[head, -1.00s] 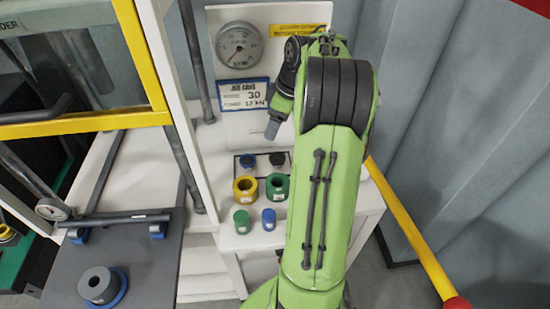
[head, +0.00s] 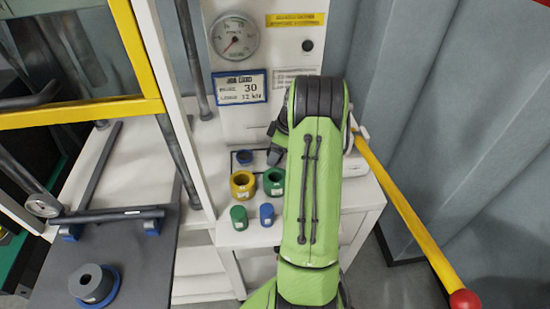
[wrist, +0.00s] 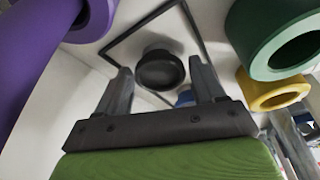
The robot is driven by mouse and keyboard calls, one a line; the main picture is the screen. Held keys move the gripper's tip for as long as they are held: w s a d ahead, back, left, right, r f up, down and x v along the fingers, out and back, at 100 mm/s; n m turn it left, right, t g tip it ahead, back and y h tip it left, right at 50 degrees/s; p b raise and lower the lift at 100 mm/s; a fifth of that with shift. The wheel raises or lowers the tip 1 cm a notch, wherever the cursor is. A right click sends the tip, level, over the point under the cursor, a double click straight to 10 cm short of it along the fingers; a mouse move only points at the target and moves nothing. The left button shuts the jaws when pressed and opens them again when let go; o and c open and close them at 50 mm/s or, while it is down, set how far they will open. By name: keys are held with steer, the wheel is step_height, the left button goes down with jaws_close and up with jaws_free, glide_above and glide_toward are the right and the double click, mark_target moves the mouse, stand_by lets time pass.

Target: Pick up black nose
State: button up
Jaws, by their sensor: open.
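The black nose (wrist: 160,70) is a short round dark piece on the white surface, inside a dark square outline in the wrist view. My gripper (wrist: 160,80) is open, with one finger to each side of the black nose in that picture. The gap between the fingers is empty, and I cannot tell how far the fingertips are from the nose.
A yellow ring (head: 240,193) and a green ring (head: 274,190) stand close in front, with a small green cylinder (head: 239,218) and blue cylinder (head: 267,215) nearer. A purple object (wrist: 35,60) is close at left in the wrist view.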

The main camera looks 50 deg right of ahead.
steer(key=shift+w+f, duration=0.15)
steer(key=shift+f, duration=0.4)
steer(key=c, duration=0.9)
steer(key=shift+r, duration=0.1)
steer(key=shift+c, duration=0.3)
steer(key=shift+r, duration=0.1)
